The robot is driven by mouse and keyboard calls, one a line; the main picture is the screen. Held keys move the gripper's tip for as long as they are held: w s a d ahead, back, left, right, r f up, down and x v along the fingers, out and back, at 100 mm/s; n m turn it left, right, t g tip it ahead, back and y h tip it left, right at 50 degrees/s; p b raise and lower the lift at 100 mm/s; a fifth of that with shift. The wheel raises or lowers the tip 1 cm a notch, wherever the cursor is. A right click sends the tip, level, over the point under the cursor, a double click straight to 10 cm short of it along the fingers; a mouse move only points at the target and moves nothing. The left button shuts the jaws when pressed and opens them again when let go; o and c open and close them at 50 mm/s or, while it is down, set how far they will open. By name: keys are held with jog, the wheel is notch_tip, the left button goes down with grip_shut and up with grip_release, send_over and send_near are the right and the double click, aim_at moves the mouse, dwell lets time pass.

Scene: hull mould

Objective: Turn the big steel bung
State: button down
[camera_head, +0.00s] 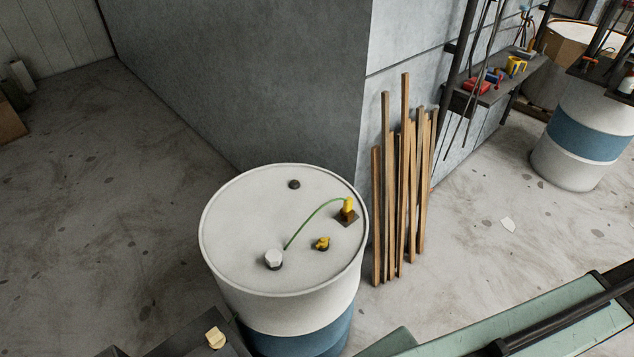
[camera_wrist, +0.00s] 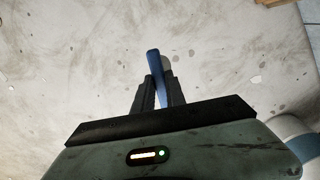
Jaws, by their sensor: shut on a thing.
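The big steel bung (camera_head: 273,258) is a pale, faceted plug on the near left part of the white drum top (camera_head: 240,215). A thin green line (camera_head: 313,219) runs from beside it to a yellow-topped fitting (camera_head: 348,207) at the right rim. In the wrist view, my gripper (camera_wrist: 158,88) is shut on a blue tool (camera_wrist: 155,66), narrow and standing up between the jaws; a grey part shows beside its tip. The bung does not clearly show in the wrist view, and open floor lies beyond the tool. My gripper is outside the head view.
A small yellow fitting (camera_head: 321,243) and a dark cap (camera_head: 294,184) also sit on the drum top. Wooden slats (camera_head: 403,190) lean on the grey block (camera_head: 260,80) just behind. A shelf (camera_head: 510,80) with tools and a second drum (camera_head: 583,140) stand right.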

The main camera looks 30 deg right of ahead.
jog(key=shift+s, duration=0.25)
jog(key=shift+r, duration=0.1)
jog(key=shift+r+p, duration=0.3)
jog(key=shift+p, duration=0.15)
notch_tip(320, 180, up, 3)
jog(key=p, duration=0.3)
jog(key=shift+r, duration=0.1)
jog(key=shift+w+a, duration=0.1)
